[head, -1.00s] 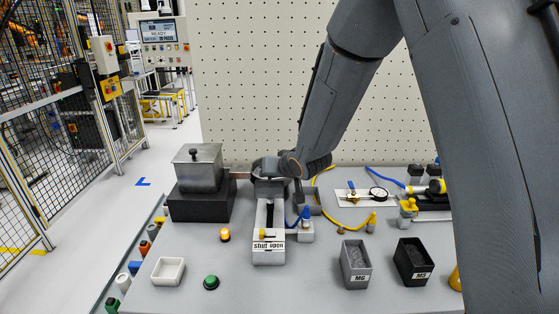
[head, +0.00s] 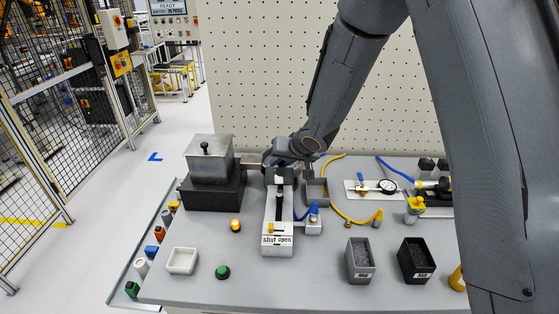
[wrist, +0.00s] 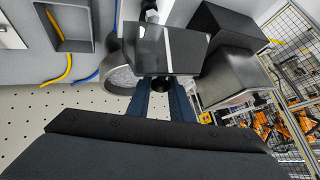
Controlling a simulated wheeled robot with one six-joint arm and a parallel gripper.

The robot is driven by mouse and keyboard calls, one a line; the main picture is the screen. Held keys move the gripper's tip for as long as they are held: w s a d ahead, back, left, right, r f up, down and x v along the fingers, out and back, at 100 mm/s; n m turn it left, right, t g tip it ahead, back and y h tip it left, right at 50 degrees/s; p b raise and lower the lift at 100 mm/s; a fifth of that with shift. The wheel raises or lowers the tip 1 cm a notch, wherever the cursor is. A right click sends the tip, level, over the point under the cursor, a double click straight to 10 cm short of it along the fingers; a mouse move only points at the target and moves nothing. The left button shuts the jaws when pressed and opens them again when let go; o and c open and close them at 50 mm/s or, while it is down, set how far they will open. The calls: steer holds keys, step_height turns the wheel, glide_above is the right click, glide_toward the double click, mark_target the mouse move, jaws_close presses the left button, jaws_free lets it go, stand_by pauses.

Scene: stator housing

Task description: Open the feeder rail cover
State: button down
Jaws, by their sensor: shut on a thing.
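The feeder rail cover (wrist: 152,52) seems to be the dark flat plate with a pale stripe in the wrist view, lying between a round grey bowl and a metal box. My gripper (wrist: 161,86) is shut on a small dark knob at the plate's near edge, between its two blue fingers. The plate looks flat; whether it is lifted at all I cannot tell. In the head view my gripper (head: 281,163) is at the back end of the white slide block, and my wrist hides most of the cover and the knob.
The metal box (head: 206,172) with a knobbed lid stands close left. The white slide block (head: 277,248) is labelled "shut open". A yellow hose (head: 345,216) and blue connector (head: 313,209) lie right. Two dark bins (head: 359,272) stand at the front right. A pegboard (head: 260,80) rises behind.

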steer(key=c, duration=1.6)
jaws_free()
steer(key=shift+v, duration=3.9)
steer(key=shift+c, duration=0.4)
